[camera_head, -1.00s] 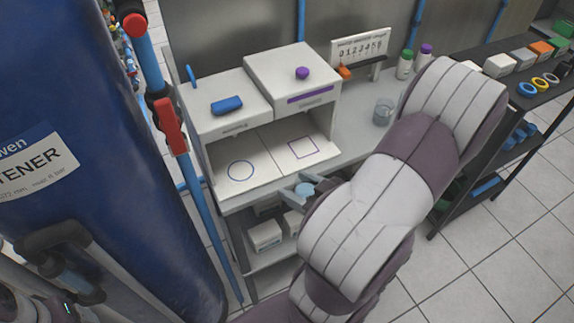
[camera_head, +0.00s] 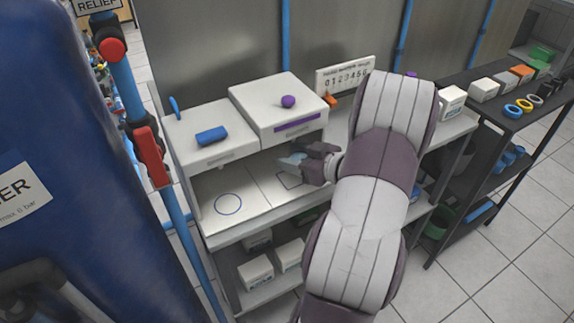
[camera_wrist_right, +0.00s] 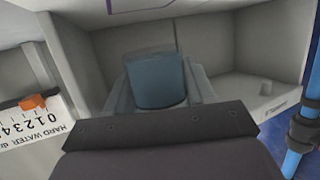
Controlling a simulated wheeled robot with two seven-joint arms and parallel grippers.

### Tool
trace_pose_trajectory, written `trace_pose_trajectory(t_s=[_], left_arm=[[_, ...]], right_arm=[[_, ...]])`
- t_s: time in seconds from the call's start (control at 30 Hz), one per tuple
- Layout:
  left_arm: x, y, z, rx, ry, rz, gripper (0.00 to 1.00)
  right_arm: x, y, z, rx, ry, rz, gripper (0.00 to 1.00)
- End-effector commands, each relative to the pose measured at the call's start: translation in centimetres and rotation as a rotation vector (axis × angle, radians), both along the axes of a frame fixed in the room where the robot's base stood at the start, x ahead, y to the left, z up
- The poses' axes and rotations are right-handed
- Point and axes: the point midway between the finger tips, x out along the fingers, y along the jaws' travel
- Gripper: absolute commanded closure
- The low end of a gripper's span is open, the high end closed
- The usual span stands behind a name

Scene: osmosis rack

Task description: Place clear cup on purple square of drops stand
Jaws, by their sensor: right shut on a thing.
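My right gripper (camera_head: 302,163) is shut on the clear cup (camera_wrist_right: 157,82), which looks blue-tinted and fills the middle of the right wrist view between the fingers. In the head view the cup is small and partly covered by the gripper. The drops stand (camera_head: 278,100) is the white unit with a purple knob and purple strip. My left gripper is not in view.
A number card (camera_head: 345,77) stands behind. A blue tank (camera_head: 70,190) and a red-handled pipe (camera_head: 150,155) bound the left side. My right arm hides part of the counter.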

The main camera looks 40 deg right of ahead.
Motion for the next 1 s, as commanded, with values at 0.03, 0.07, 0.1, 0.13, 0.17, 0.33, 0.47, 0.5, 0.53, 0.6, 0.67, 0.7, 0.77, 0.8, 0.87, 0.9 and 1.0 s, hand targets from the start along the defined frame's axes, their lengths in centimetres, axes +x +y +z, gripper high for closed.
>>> trace_pose_trajectory(t_s=[0.03, 0.07, 0.1, 0.13, 0.17, 0.33, 0.47, 0.5, 0.53, 0.6, 0.67, 0.7, 0.77, 0.8, 0.87, 0.9, 1.0], left_arm=[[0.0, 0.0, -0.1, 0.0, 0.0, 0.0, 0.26], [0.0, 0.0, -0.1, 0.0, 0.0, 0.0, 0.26], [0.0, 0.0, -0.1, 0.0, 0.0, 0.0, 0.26], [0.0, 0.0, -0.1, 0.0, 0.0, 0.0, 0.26], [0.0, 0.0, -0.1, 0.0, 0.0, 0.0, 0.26], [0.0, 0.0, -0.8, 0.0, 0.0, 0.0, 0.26], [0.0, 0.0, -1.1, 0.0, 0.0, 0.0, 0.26], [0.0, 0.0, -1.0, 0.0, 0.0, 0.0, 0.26], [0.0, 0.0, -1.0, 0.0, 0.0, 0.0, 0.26], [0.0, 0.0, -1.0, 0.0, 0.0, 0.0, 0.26], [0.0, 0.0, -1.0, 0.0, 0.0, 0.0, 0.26], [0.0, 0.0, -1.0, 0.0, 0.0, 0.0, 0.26], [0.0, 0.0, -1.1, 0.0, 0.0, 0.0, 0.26], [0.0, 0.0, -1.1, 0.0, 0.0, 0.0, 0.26], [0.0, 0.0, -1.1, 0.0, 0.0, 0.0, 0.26], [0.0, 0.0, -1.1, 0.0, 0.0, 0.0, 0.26], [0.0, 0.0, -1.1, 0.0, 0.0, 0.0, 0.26]], right_arm=[[0.9, 0.2, 0.0, -0.001, 0.0, 0.003, 0.74], [1.3, 0.2, 0.0, 0.0, 0.0, 0.003, 0.74], [1.7, 0.3, 0.0, 0.001, 0.0, 0.002, 0.74], [1.9, 0.3, 0.0, 0.0, 0.0, 0.0, 0.74], [2.0, 0.3, 0.0, 0.001, 0.0, 0.0, 0.74], [2.2, 0.3, -2.0, 0.004, 0.003, -0.001, 0.74], [2.2, 0.3, -3.7, 0.002, 0.001, -0.001, 0.74], [2.2, 0.3, -3.6, 0.0, 0.0, -0.001, 0.74], [2.2, 0.3, -3.6, 0.0, 0.0, -0.001, 0.74], [2.2, 0.3, -3.5, 0.0, 0.0, -0.001, 0.74], [2.2, 0.3, -3.6, 0.0, 0.0, -0.001, 0.74], [2.2, 0.3, -3.7, 0.0, 0.0, -0.001, 0.74], [2.2, 0.3, -3.9, 0.001, 0.001, -0.001, 0.74], [2.2, 0.3, -3.9, 0.001, 0.001, -0.001, 0.42], [2.2, 0.3, -3.9, 0.0, 0.0, -0.001, 0.23], [2.2, 0.3, -3.9, 0.0, 0.0, -0.001, 0.2], [2.2, 0.3, -3.9, 0.0, 0.0, -0.001, 0.2]])
